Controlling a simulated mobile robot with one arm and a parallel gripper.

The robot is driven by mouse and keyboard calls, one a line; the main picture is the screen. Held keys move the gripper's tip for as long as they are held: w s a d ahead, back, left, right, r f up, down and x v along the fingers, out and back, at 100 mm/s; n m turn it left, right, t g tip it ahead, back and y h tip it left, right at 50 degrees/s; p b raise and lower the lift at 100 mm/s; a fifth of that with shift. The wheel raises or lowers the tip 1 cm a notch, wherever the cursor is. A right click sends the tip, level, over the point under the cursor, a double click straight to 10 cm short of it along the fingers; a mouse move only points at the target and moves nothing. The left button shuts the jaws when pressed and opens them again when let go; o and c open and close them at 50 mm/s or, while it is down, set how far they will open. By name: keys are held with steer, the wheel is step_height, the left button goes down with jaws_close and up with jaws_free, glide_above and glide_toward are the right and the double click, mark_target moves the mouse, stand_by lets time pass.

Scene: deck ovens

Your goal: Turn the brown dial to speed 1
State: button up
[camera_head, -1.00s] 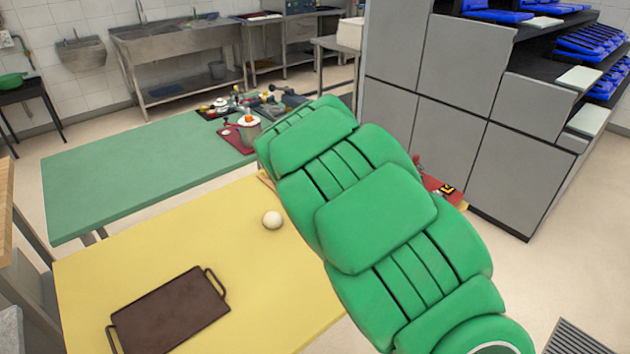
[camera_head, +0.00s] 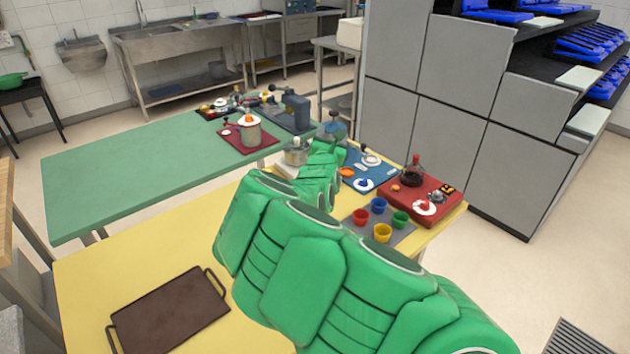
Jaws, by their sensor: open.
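I cannot make out a brown dial for certain. A red board (camera_head: 432,214) at the right end of the yellow table carries a dark jar (camera_head: 412,178), a small metal pot and a white ring with a red centre (camera_head: 424,207). A blue board (camera_head: 350,181) beside it carries a white ring with a blue centre (camera_head: 363,184). My green arm comes from the lower right, bends left, and its far part points back toward the table's far edge, near a metal pot (camera_head: 296,152). I cannot make out my gripper's fingers there.
Several coloured cups (camera_head: 382,232) stand on a grey mat, close to my arm. A brown tray (camera_head: 172,315) lies at the yellow table's front left. A green table (camera_head: 120,175), mostly clear at left, holds a pot (camera_head: 250,132) on a red board. Grey cabinets (camera_head: 455,120) stand behind.

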steer(key=a+f+n+y, duration=0.1)
steer(key=f, duration=0.6)
steer(key=a+f+n+y, duration=0.1)
steer(key=a+f+n, duration=0.1)
steer(key=f, duration=0.5)
steer(key=a+f+n+y, duration=0.1)
steer(key=a+f, duration=0.1)
steer(key=f, duration=0.5)
steer(key=shift+s+f+n+g, duration=0.15)
steer(key=shift+f+n+g, duration=0.05)
steer(key=shift+n+g, duration=0.1)
steer(key=shift+w+a+f, duration=0.1)
steer(key=shift+w+a, duration=0.05)
steer(key=shift+w, duration=3.75)
steer(key=shift+a, duration=0.1)
steer(key=c, duration=1)
